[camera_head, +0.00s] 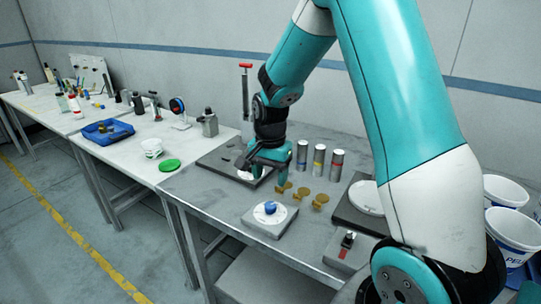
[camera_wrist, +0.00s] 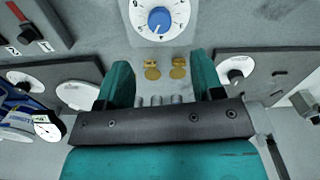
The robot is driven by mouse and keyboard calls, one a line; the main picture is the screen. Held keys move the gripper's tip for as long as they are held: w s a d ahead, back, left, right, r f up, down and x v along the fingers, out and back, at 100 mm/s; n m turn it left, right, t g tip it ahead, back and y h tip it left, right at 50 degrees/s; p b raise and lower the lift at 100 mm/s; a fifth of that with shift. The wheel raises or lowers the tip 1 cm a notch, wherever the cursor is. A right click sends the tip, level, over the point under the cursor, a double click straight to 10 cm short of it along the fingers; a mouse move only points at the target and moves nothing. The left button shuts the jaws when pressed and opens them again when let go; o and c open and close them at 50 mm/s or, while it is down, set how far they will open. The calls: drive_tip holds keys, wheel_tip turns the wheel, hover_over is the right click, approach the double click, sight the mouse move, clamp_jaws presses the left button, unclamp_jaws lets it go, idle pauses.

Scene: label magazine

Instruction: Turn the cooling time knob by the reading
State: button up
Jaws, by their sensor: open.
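A blue knob (camera_head: 270,208) sits on a white round dial on a grey plate at the front of the near table. In the wrist view the blue knob (camera_wrist: 159,20) is at the top centre, and its marked dial (camera_wrist: 177,10) is cut by the edge. The dial's marks are too small to read surely. My gripper (camera_head: 268,177) points down over the table behind the knob and apart from it. In the wrist view my gripper (camera_wrist: 161,65) has its two teal fingers spread with nothing held between them.
Brass pieces (camera_head: 300,193) and three banded cylinders (camera_head: 319,160) stand near my gripper. A red-handled switch (camera_head: 346,243) is at the front right. A blue tray (camera_head: 107,131) lies on the farther table.

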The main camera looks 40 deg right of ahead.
wheel_tip(320, 180, up, 7)
idle(0.3)
idle(0.4)
drive_tip(key=s+a+r+n+y, duration=0.2)
drive_tip(key=s+a+r+n, duration=0.1)
drive_tip(key=s+a+n, duration=0.7)
drive_tip(key=s+a+r+n+y, duration=0.2)
drive_tip(key=s+a+r+n, duration=0.1)
drive_tip(key=s+a+n, duration=0.6)
drive_tip(key=s+a, duration=0.3)
drive_tip(key=shift+a+n, duration=0.15)
drive_tip(key=shift+n, duration=0.25)
